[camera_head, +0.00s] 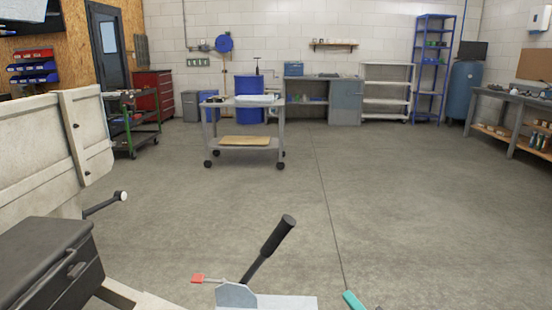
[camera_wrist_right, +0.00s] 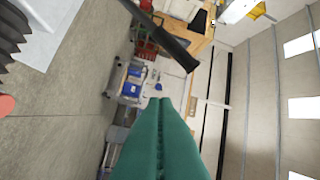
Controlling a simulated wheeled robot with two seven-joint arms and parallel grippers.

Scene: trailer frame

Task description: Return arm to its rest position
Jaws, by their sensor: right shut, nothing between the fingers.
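My right gripper (camera_head: 352,299) shows only as a teal fingertip at the bottom edge of the head view, right of the lever. In the right wrist view its two green fingers (camera_wrist_right: 160,103) are pressed together with nothing between them. A black-handled lever (camera_head: 277,236) rises from a grey metal bracket (camera_head: 237,296) at the bottom of the head view. The lever's black grip (camera_wrist_right: 172,45) also crosses the top of the right wrist view, apart from the fingertips. My left gripper is not in view.
A red-tipped part (camera_head: 198,279) sits left of the bracket. A pale trailer panel (camera_head: 40,145) and a dark box (camera_head: 45,262) stand at the left. A grey cart (camera_head: 246,142) stands farther back. The concrete floor (camera_head: 400,210) is clear at the middle and right.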

